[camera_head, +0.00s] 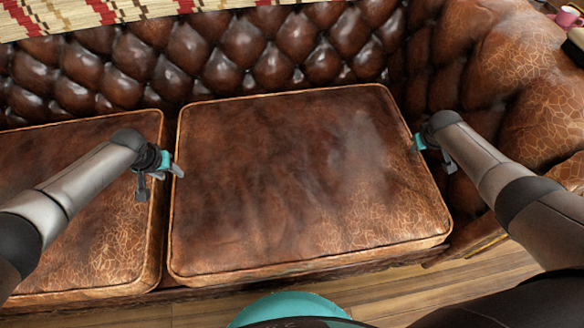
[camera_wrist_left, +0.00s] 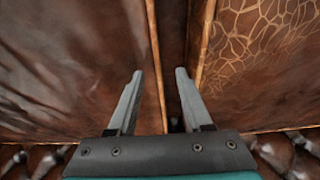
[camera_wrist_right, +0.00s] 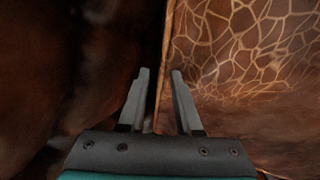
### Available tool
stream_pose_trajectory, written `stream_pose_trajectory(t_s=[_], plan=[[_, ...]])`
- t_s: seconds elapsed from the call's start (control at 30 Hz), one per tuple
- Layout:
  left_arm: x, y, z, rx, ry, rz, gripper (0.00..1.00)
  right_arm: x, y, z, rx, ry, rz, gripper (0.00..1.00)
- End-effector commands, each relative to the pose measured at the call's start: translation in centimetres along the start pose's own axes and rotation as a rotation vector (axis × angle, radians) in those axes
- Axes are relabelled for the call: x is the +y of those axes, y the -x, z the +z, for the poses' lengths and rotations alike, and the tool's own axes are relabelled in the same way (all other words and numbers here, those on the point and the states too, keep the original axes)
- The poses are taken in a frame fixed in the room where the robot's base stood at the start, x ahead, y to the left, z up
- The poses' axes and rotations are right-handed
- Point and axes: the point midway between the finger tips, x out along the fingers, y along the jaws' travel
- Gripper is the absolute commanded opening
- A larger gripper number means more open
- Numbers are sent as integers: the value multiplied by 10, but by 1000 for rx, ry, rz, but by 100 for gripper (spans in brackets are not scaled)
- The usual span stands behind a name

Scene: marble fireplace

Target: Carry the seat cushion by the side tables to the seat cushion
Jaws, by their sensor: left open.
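A brown leather seat cushion (camera_head: 300,180) with a piped edge lies flat on the sofa. A second brown seat cushion (camera_head: 90,240) lies to its left, a narrow gap between them. My left gripper (camera_head: 162,182) is open over this gap; in the left wrist view its fingers (camera_wrist_left: 158,85) are apart, with cushion edges beneath. My right gripper (camera_head: 435,158) is at the right edge of the first cushion, beside the armrest. In the right wrist view its fingers (camera_wrist_right: 159,78) stand apart near the cushion's piped edge; whether they grip it is unclear.
The tufted sofa backrest (camera_head: 240,55) rises behind the cushions. A cracked leather armrest (camera_head: 525,85) stands close on the right. A pink cup (camera_head: 568,16) is at the top right. Wooden floor (camera_head: 400,295) shows in front of the sofa.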

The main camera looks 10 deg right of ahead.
Motion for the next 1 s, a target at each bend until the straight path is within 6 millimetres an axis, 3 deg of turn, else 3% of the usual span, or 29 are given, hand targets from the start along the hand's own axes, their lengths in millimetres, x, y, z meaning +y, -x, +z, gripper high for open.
stream_pose_trajectory(t_s=[0.57, 0.87, 1.0], plan=[[0, -8, 0, 1, -1, -1, 50, 0, -7, 0, 0, 1, 1, 33], [0, -8, 0, 1, -1, -1, 18, 0, -7, 0, 0, 1, 1, 2], [0, -8, 0, 1, -1, -1, 3, 0, -7, 0, 0, 2, 1, 0]])
